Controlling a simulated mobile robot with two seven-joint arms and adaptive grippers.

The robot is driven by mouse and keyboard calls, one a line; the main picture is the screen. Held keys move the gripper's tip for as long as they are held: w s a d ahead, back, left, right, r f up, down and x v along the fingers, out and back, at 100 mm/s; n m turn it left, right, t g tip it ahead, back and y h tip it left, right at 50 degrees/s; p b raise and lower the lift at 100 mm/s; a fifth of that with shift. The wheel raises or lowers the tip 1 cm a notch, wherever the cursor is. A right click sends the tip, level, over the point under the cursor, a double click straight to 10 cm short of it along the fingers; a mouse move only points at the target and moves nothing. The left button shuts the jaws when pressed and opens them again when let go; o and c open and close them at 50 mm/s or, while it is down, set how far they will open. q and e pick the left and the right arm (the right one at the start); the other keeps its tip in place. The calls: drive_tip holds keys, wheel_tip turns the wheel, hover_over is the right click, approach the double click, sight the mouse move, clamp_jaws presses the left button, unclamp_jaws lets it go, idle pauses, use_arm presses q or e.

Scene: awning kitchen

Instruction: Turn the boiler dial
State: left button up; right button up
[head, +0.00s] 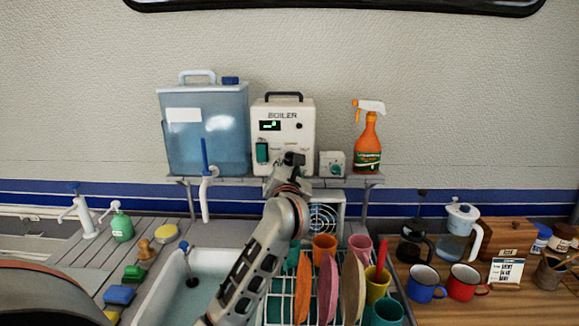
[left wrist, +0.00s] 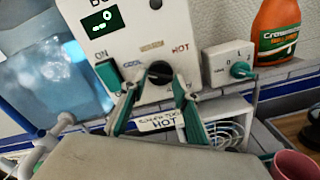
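The boiler (head: 306,140) is a cream box with a black handle and a lit green display, standing on the wall shelf. In the left wrist view its front (left wrist: 185,20) fills the top middle. The black dial (left wrist: 159,72) sits low on that front, between the marks "COOL" and "HOT". My left gripper (head: 291,160) is in front of the boiler's lower right face. Its teal-padded fingers (left wrist: 157,84) are spread, one on each side of the dial, with a gap visible beside it. I cannot tell whether either finger touches. My right gripper is not in view.
Right of the boiler stand a small box with a green knob (head: 332,164) and an orange spray bottle (head: 368,145). Left of it is a blue water tank (head: 206,130) with a tap. Below are a dish rack with plates (head: 328,288) and a sink (head: 170,290).

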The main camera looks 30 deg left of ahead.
use_arm(q)
drive_tip(key=shift+o, duration=0.8)
drive_tip(key=shift+s, duration=0.1)
drive_tip(key=v, duration=1.2)
drive_tip(key=shift+d+f, duration=0.1)
